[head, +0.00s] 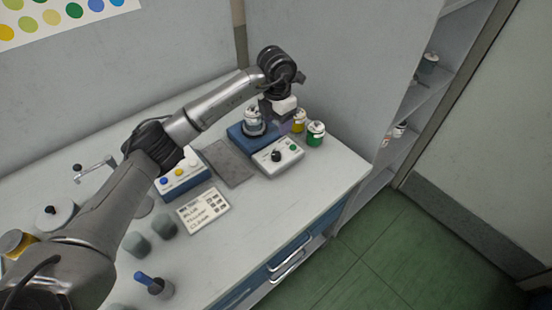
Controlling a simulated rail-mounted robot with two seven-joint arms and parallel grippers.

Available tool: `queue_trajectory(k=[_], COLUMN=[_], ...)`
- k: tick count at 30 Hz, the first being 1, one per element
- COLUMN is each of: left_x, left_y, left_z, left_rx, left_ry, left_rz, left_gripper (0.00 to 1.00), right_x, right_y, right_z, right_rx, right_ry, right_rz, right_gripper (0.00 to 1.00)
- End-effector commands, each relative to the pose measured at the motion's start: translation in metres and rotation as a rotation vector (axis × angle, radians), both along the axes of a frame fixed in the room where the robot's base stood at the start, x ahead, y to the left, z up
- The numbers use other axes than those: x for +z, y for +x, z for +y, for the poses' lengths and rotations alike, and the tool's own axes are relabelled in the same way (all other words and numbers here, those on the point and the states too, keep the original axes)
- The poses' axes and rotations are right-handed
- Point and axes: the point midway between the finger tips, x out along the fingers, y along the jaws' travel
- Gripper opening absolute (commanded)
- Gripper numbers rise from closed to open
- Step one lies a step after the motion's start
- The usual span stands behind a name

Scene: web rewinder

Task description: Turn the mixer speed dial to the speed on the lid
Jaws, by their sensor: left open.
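The mixer (241,140) has a blue base on the bench. A can with a pale lid (252,112) stands on it; any marking on the lid is too small to read. A light control box at the mixer's front carries the black speed dial (276,156) and a green button (293,147). The dial's setting cannot be made out. My left gripper (281,116) hangs above and behind the control box, just right of the lidded can and apart from the dial. It is open, with its fingers partly hidden. My right gripper is out of view.
A grey mat (228,163), a written card (203,209) and a blue box with coloured buttons (190,181) lie to the left. The bench's front right is clear.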

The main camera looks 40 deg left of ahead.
Motion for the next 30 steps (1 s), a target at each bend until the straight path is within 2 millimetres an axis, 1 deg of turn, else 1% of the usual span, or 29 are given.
queue_trajectory(k=[1, 5, 12, 18, 24, 30], left_x=[-0.005, -0.022, -0.068, -0.101, -0.123, -0.133], left_y=[-0.001, -0.001, -0.001, -0.001, -0.001, -0.001], left_z=[0.003, 0.005, 0.004, 0.003, 0.004, 0.004], left_rx=[0.006, 0.01, 0.007, 0.008, 0.007, 0.007], left_ry=[0.01, 0.016, 0.013, 0.013, 0.013, 0.012], left_rz=[0.006, 0.012, 0.01, 0.01, 0.008, 0.007], left_gripper=[0.6, 0.6, 0.6, 0.6, 0.6, 0.6], right_x=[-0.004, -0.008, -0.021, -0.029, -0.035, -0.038], right_y=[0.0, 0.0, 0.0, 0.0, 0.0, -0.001], right_z=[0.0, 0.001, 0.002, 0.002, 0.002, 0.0], right_rx=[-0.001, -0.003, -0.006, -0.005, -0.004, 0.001], right_ry=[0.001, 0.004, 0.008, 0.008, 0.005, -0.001], right_rz=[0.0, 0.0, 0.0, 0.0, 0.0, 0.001], right_gripper=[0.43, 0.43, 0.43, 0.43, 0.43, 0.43])
